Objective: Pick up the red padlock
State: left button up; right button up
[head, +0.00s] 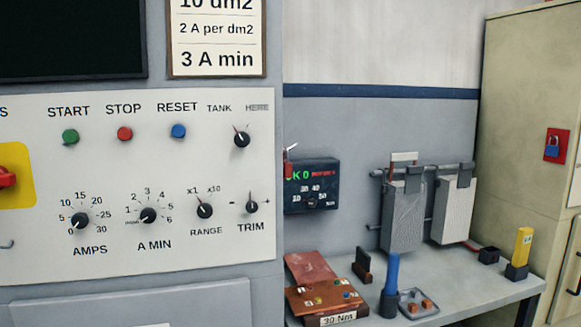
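A small blue padlock (552,147) shows against a red plate (563,150) on the front of the beige cabinet at the far right. A red rotary handle (7,178) on a yellow plate (20,158) is cut off by the left edge; whether a padlock hangs there cannot be told. Neither of my grippers is in view.
A grey control panel (100,262) with knobs and buttons fills the left. On the right, a bench (455,290) carries a brown block (325,300), a blue-handled tool (392,275) and a yellow-topped tool (523,245). Two grey plates (404,218) hang above it.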

aim_at(287, 163)
jog(key=i+l+u, duration=0.15)
jog(key=l, duration=0.7)
jog(key=i+l+u, duration=0.15)
jog(key=l, duration=0.7)
jog(key=l+u, duration=0.15)
jog(key=l, duration=0.75)
